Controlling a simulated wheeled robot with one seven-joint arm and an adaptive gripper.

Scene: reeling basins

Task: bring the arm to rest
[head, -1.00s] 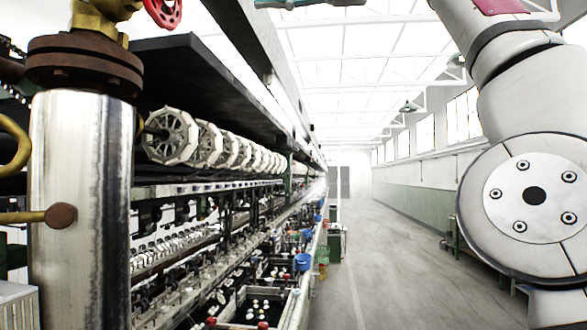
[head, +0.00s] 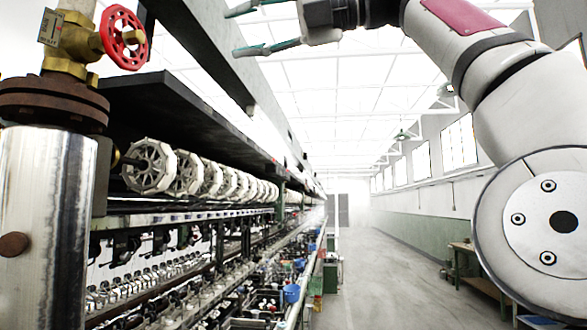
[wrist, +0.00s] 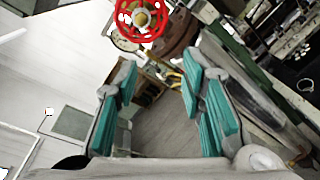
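My gripper (head: 236,31) is at the top of the head view, raised above the reeling machine and pointing left. Its two teal-padded fingers are spread apart with nothing between them. In the wrist view my gripper (wrist: 160,90) also shows open, with floor visible between the pads. My arm comes in from the right side of the head view. A red handwheel valve (head: 124,38) on a brass fitting stands left of the fingers, apart from them. The wrist view shows the red handwheel (wrist: 141,18) beyond the fingertips.
A thick steel pipe (head: 45,220) with a rusty flange (head: 52,100) stands at the near left. The reeling machine, with a row of white reels (head: 185,172), runs into the distance. Blue buckets (head: 292,293) line its edge. The aisle floor (head: 380,270) is clear. A wooden bench (head: 480,280) stands right.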

